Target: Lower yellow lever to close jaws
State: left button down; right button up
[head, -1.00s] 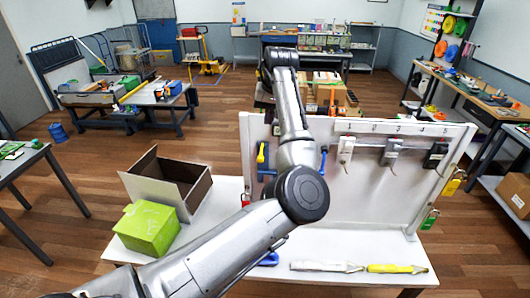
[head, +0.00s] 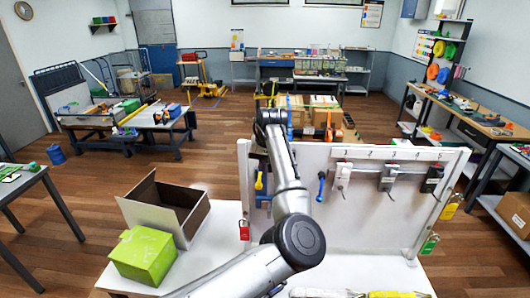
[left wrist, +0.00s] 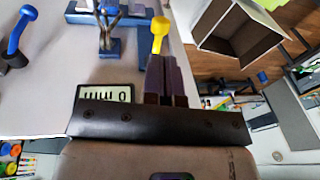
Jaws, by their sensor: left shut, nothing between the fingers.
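The yellow lever (head: 259,181) is on the left part of the upright white panel (head: 350,215), beside a blue fitting (head: 263,200). In the left wrist view the yellow lever's round knob (left wrist: 159,27) shows just beyond my fingertips; its stem meets their outline, and I cannot tell if they touch. My left gripper (left wrist: 166,62) is shut with nothing between its dark fingers. In the head view my left arm reaches over to the panel and hides the gripper. A blue vise-like part (left wrist: 110,42) is beside the knob; its jaw gap is unclear. My right gripper is not in view.
A blue lever (head: 321,187) hangs to the right on the panel, and another view of it shows at the left wrist (left wrist: 20,30). An open box (head: 165,205) and a green box (head: 143,255) stand on the left.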

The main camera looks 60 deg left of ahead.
aim_at(259, 184)
pick_arm(q)
jog(key=shift+p+x, duration=0.7)
jog(key=shift+x, duration=2.4)
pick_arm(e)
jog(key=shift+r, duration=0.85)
pick_arm(q)
jog(key=shift+d, duration=0.1)
